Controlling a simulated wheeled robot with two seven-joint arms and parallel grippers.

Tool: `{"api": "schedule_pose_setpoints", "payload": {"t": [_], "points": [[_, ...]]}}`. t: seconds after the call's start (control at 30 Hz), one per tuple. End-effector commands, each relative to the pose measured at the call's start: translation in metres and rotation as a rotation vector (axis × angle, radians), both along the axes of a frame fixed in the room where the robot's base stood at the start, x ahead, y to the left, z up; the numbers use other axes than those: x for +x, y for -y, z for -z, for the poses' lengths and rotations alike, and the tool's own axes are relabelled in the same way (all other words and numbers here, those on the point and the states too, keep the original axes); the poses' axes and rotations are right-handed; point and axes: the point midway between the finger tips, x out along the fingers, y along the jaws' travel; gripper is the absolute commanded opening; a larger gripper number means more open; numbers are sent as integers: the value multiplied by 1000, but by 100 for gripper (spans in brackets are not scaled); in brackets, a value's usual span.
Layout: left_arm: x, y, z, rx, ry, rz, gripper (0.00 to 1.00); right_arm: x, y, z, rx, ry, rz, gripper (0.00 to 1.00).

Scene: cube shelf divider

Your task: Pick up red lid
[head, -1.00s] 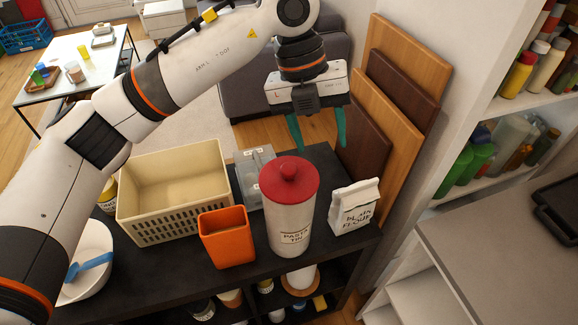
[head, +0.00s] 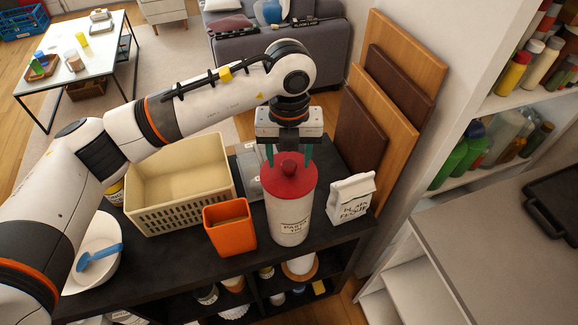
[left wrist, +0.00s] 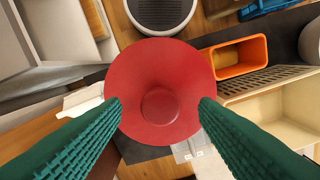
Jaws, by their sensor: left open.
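The red lid (head: 288,180) with a round knob sits on the white pasta tin (head: 290,222), which stands upright on the dark shelf top. My left gripper (head: 289,160) is open, pointing down over the lid, with its green fingers on either side of the knob area. In the left wrist view, the red lid (left wrist: 160,92) fills the middle between the two open fingers (left wrist: 160,108). The fingertips overlap the lid's left and right edges there; I cannot tell whether they touch it. My right gripper is not in view.
An orange container (head: 230,229) and a cream basket (head: 180,213) stand left of the tin. A white flour bag (head: 350,197) stands close on its right. Wooden boards (head: 400,80) lean behind the bag. A white bowl (head: 107,262) with a blue utensil is at far left.

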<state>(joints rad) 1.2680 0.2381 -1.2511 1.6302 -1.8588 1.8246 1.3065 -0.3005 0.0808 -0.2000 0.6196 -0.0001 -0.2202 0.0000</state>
Motion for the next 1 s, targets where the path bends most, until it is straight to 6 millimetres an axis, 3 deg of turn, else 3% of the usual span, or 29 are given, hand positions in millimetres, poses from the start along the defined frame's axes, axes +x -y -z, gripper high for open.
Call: {"api": "schedule_pose_setpoints", "payload": {"t": [0.17, 0.37, 0.4, 0.7, 1.0], "points": [[1, 0, 15, -2, 0, -2, 55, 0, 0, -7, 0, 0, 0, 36], [1, 0, 18, -2, 1, -2, 55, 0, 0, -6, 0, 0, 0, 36], [1, 0, 18, -2, 1, -2, 53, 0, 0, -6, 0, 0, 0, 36], [1, 0, 17, -2, 1, -2, 7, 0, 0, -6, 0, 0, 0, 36], [2, 0, 12, -3, 4, -2, 6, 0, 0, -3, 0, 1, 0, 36]]}}
